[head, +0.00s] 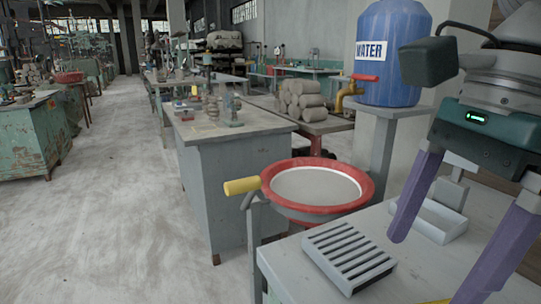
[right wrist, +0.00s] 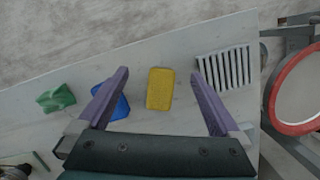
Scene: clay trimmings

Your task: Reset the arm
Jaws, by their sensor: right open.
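My right gripper (head: 431,270) is at the right of the head view, with its two purple fingers spread apart and pointing down over the grey counter (head: 430,265). In the right wrist view the gripper (right wrist: 160,74) is open with nothing held. A yellow block (right wrist: 160,88) lies on the counter, seen between the fingers. A blue item (right wrist: 121,107) is partly hidden behind the left finger. A green item (right wrist: 56,97) lies farther left. My left gripper is not in view.
A slatted grey rack (head: 350,256) lies at the counter's near left end. Beside the counter stands a red-rimmed basin (head: 370,190) with a yellow handle (head: 242,185). A white tray (head: 440,221) and a blue water barrel (head: 388,60) are behind.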

